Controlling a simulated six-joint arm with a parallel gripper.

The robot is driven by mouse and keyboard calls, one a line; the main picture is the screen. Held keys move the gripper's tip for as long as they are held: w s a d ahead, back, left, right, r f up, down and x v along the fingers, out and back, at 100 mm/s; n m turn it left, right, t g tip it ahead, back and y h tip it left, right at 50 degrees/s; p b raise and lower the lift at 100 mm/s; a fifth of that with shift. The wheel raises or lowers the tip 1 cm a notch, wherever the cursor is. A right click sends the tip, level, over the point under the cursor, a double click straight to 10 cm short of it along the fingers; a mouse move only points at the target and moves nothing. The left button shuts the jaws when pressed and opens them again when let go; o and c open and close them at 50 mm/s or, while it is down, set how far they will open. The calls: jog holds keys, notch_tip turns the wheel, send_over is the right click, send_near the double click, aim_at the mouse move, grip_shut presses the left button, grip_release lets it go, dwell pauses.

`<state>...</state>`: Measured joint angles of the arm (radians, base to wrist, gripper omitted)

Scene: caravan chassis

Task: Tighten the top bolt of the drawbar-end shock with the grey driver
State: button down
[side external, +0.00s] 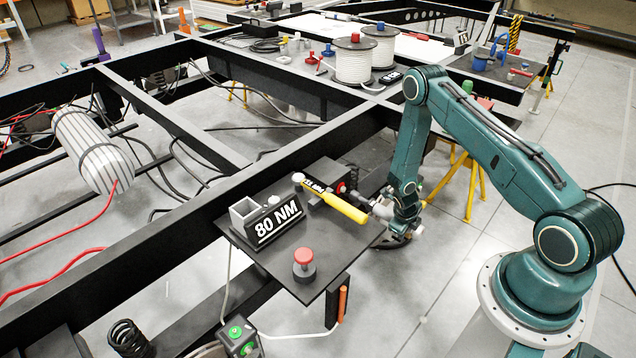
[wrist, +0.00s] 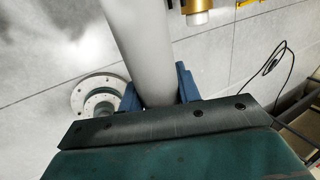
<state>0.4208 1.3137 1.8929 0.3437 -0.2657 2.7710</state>
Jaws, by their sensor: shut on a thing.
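My gripper (side external: 384,208) is low beside the right edge of the dark tool shelf. In the wrist view its blue fingers (wrist: 158,84) are shut on a smooth grey cylinder, the grey driver (wrist: 143,40), which runs up out of the picture. In the side view the driver is mostly hidden by my wrist. The driver's tip is not clear in either view. A black coil spring (side external: 128,338) stands at the bottom left; I cannot tell whether it belongs to the drawbar-end shock. The shock's top bolt cannot be made out.
The shelf (side external: 310,278) carries an 80 NM sign (side external: 276,224), an open grey holder (side external: 246,211), a yellow-handled tool (side external: 345,208) and a red-topped knob (side external: 303,262). Black chassis rails (side external: 150,235) cross the left. White cable reels (side external: 354,62) stand behind.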

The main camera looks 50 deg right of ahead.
aim_at(390, 218)
jog(key=shift+w, duration=2.5)
dwell(0.4)
jog(key=shift+w+r, duration=0.15)
jog(key=shift+w, duration=0.25)
dwell(1.9)
jog(key=shift+s, duration=0.15)
